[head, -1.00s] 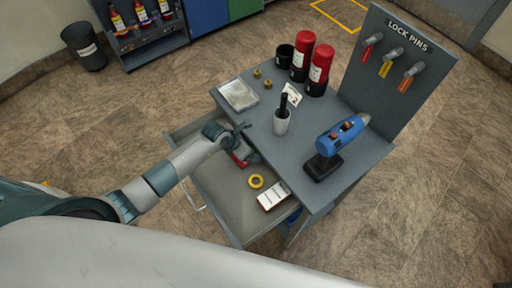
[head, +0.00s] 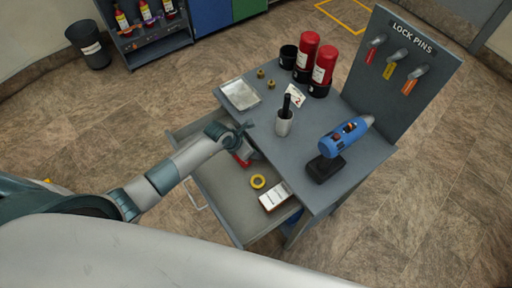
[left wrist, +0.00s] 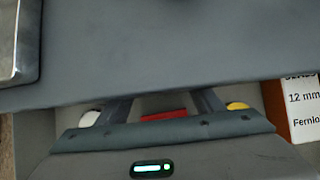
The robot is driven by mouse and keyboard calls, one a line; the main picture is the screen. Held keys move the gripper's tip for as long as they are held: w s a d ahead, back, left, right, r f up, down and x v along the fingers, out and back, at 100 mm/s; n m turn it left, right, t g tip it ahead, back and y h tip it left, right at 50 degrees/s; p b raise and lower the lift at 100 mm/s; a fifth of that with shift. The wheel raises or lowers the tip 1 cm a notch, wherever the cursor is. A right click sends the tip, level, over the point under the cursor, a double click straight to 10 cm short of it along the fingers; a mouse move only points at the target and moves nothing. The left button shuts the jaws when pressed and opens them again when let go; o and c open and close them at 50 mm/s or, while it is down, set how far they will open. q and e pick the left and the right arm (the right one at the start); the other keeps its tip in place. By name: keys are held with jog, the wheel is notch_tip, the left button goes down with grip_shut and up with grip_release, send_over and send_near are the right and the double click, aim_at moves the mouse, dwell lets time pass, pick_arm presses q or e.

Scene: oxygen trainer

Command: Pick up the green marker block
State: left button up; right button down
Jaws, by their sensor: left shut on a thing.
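I do not see a green marker block in either view. My left gripper (head: 246,150) reaches down into the open drawer (head: 222,197) near its back left. It is shut on a red object (head: 242,161), mostly hidden by the gripper. In the left wrist view the two fingers (left wrist: 162,108) stand apart with a strip of the red object (left wrist: 164,115) between them. The lower part of the fingers and the contact are hidden behind the gripper body. My right gripper is in neither view.
A yellow tape roll (head: 258,181) and a white labelled box (head: 275,196) lie in the drawer. The grey worktop (head: 290,160) overhangs its back. On top are a metal tray (head: 240,95), a cup (head: 284,124), red canisters (head: 324,67) and a blue drill (head: 340,140).

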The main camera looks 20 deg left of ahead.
pick_arm(q)
jog(key=shift+s+a+r+b, duration=0.3)
jog(key=shift+s+r, duration=0.05)
jog(key=shift+r, duration=0.05)
jog(key=s+a+r+b, duration=0.1)
jog(key=s+a+r, duration=0.1)
jog(key=s, duration=0.1)
jog(key=s+a+r+b, duration=0.1)
jog(key=s+a+r, duration=0.1)
jog(key=s+a, duration=0.1)
jog(key=s+a+r+b, duration=0.2)
jog(key=s, duration=0.1)
jog(key=shift+s+a+r, duration=0.2)
jog(key=shift+s+r, duration=0.05)
jog(key=shift+s, duration=0.05)
jog(key=shift+s+a+r, duration=0.3)
jog(key=shift+s+r, duration=0.05)
